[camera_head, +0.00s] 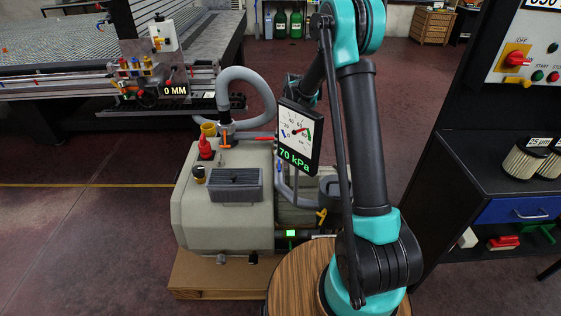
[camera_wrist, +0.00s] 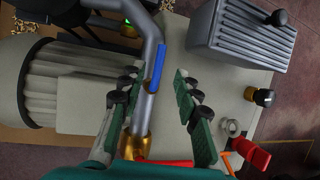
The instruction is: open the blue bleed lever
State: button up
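The blue bleed lever (camera_wrist: 158,65) shows in the wrist view as a short blue bar lying along a grey pipe (camera_wrist: 151,35). My gripper (camera_wrist: 158,72) is open, with one green-padded finger on each side of the lever. There is a visible gap on both sides, and I cannot tell the height between fingertips and lever. A brass fitting (camera_wrist: 135,147) is at the pipe's lower end. In the head view the gauge panel hides most of my gripper.
The pump (camera_head: 225,210) stands on a wooden pallet (camera_head: 195,277). A gauge (camera_head: 296,135) reads 70 kPa. A red handle (camera_wrist: 253,153), an orange lever (camera_wrist: 229,160) and a ribbed grey box (camera_wrist: 240,35) are near my gripper. A black cabinet (camera_head: 480,185) stands at the right.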

aim_at(279, 165)
jog(key=shift+x, duration=2.55)
jog(key=shift+c, duration=0.5)
grip_shut()
